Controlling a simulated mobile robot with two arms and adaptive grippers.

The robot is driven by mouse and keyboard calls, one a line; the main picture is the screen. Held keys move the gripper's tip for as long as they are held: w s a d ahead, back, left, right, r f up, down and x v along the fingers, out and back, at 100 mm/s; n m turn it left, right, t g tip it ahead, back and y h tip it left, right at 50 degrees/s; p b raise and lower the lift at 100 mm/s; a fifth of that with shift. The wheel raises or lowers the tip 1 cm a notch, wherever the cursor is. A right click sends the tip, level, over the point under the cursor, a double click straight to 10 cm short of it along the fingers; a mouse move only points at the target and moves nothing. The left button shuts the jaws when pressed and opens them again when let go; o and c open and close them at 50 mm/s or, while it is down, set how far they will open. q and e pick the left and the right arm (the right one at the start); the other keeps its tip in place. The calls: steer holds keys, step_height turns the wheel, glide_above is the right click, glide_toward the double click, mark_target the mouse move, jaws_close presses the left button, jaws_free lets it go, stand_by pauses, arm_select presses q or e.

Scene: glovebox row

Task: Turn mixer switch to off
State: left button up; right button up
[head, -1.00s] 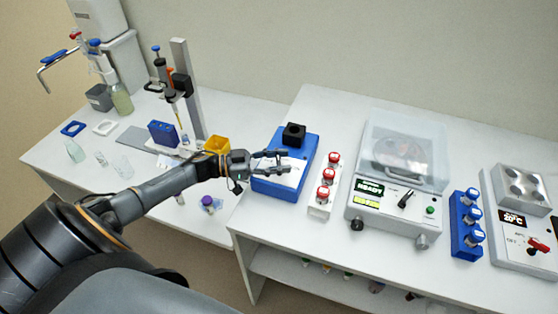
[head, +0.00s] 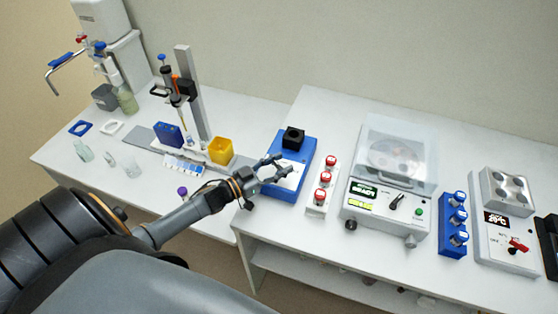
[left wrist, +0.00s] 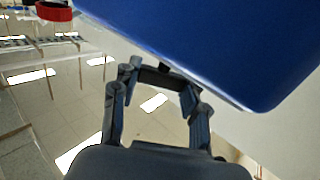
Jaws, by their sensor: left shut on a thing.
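The mixer (head: 296,143) is a blue box with a pale top panel and a black cup holder (head: 293,135) on top. It stands near the left edge of the right bench. My left gripper (head: 283,168) is at the mixer's front part. In the left wrist view the mixer's blue body (left wrist: 215,40) fills the upper right. A small dark piece, seemingly the mixer switch (left wrist: 164,66), sticks out at its edge, and my left gripper's fingers (left wrist: 160,82) are closed around it. The switch's setting is hidden. My right gripper is not in view.
A white rack with red-capped vials (head: 322,195) stands close right of the mixer. Beyond it are a clear-lidded centrifuge (head: 385,205), a blue vial rack (head: 453,240) and a hot plate (head: 507,235). A yellow box (head: 220,151) stands on the left bench.

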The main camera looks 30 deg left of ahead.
arm_select(q)
steer(key=shift+y, duration=0.3)
steer(key=o, duration=1.2)
steer(key=v, duration=1.2)
steer(key=shift+s+f, duration=0.1)
